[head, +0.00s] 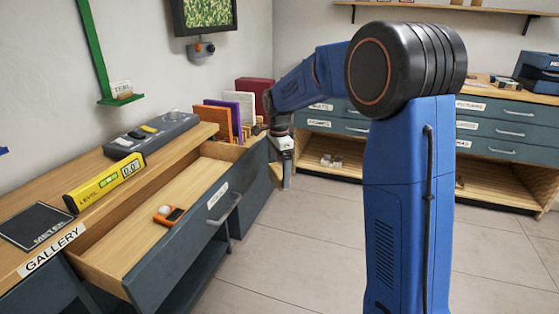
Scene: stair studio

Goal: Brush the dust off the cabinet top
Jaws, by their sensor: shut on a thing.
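The cabinet's wooden top (172,150) runs along the left wall, with a GALLERY label (52,250) on its near edge. I cannot make out dust on it at this size. My gripper (287,168) points down beyond the far right end of this cabinet, near the upright books. It is small and partly lost against the background. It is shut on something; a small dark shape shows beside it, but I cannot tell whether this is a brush. My own blue arm covers the middle right of the view.
A drawer (178,262) stands open in front of the cabinet, with a small orange-and-black item (168,214) inside. A yellow level (105,183), dark plate (35,226), grey case (152,135) and upright books (240,108) occupy the top. Tiled floor (285,265) is clear.

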